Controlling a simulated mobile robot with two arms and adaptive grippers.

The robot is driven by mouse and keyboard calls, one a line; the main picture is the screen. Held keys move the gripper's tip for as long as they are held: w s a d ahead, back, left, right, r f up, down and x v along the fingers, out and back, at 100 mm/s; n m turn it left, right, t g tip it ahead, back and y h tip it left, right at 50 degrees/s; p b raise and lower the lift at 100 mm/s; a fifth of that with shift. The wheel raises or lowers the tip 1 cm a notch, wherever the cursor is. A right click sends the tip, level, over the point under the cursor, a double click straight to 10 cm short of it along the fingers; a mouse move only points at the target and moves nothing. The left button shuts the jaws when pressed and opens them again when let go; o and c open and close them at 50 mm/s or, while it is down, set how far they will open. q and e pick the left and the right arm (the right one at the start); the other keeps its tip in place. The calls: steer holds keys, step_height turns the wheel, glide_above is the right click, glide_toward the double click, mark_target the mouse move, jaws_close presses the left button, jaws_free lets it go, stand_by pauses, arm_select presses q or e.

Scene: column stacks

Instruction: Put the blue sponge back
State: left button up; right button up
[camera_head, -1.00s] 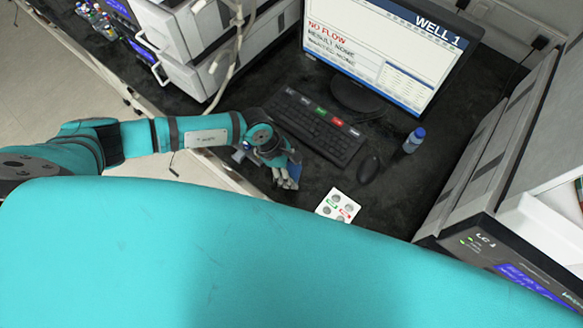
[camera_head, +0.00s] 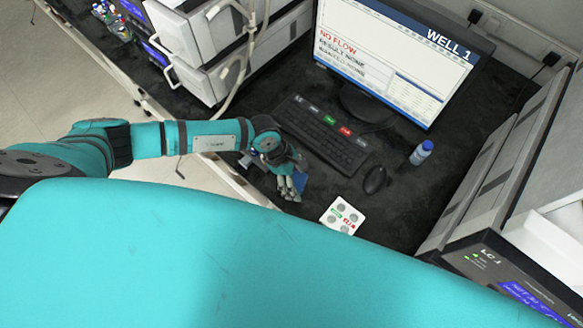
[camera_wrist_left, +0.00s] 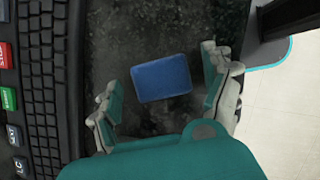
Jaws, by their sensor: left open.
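The blue sponge (camera_wrist_left: 161,78) lies flat on the dark benchtop, seen whole in the left wrist view. In the head view only a small blue part of it (camera_head: 300,181) shows beside my left gripper (camera_head: 291,187). My left gripper (camera_wrist_left: 163,88) is open, with one finger on each side of the sponge in the wrist view. A gap shows between the sponge and each finger, and the height of the fingertips above the bench is hard to judge. My right gripper is not in view.
A black keyboard (camera_head: 325,135) lies close to the gripper, with a mouse (camera_head: 375,180), a blue-capped bottle (camera_head: 421,153) and a white card with round spots (camera_head: 342,215) to the right. A monitor (camera_head: 395,60) stands behind. The bench's front edge (camera_head: 232,180) is near my arm.

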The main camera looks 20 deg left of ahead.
arm_select(q)
steer(key=b+v, duration=0.3)
steer(key=v, duration=0.8)
steer(key=shift+r, duration=0.3)
steer(key=shift+a, duration=0.1)
